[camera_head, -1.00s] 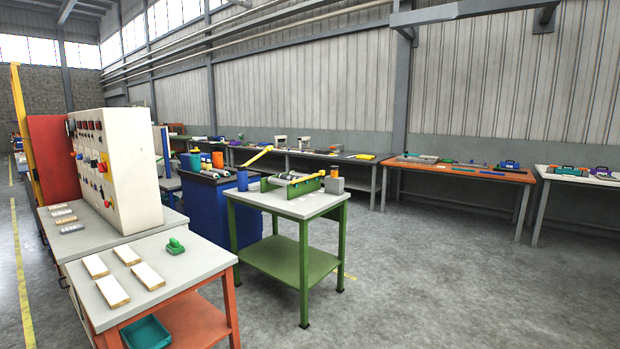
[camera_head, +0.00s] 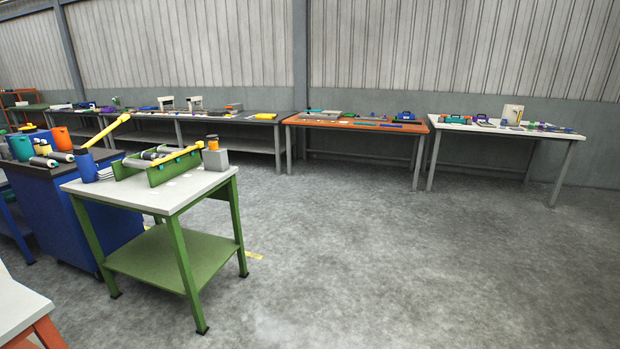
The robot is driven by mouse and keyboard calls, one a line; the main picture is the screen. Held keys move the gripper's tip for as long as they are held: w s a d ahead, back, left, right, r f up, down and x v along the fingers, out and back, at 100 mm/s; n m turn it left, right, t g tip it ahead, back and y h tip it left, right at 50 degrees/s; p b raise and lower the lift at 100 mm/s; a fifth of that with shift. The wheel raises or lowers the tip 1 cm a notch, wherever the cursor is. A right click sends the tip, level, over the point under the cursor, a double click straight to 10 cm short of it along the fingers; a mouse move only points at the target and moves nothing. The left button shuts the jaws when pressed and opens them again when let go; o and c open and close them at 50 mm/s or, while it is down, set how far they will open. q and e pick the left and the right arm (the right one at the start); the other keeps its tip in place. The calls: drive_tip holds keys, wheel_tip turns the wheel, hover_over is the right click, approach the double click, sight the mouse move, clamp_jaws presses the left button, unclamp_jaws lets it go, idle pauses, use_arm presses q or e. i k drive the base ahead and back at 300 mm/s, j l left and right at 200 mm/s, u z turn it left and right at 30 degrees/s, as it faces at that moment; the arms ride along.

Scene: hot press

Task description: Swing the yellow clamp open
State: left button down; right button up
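A green fixture (camera_head: 174,170) with grey rollers (camera_head: 158,151) sits on the white top of a green-framed table (camera_head: 165,195) at the left. A yellow bar (camera_head: 178,154) lies low across the fixture, running along its rollers. A second yellow bar (camera_head: 106,130) slants up and to the right behind the fixture, above a blue cylinder (camera_head: 86,166). I cannot tell which of the two yellow bars is the clamp. Neither of my grippers shows in this view.
A grey block with an orange-topped part (camera_head: 214,157) stands at the table's right edge. A blue cabinet (camera_head: 110,228) stands close behind. Benches, including an orange one (camera_head: 345,122) and a white one (camera_head: 500,128), line the wall. The floor (camera_head: 390,250) right of the table is clear.

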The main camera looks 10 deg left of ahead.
sight(200, 145)
drive_tip(key=i+l+u, duration=0.2)
drive_tip(key=i, duration=3.1)
drive_tip(key=i+j+u, duration=0.1)
drive_tip(key=i+u, duration=0.65)
drive_tip(key=i, duration=0.15)
drive_tip(key=i+l+u, duration=0.55)
drive_tip(key=i+u, duration=0.15)
drive_tip(key=i, duration=0.2)
drive_tip(key=i+l+u, duration=0.35)
drive_tip(key=i+l, duration=0.05)
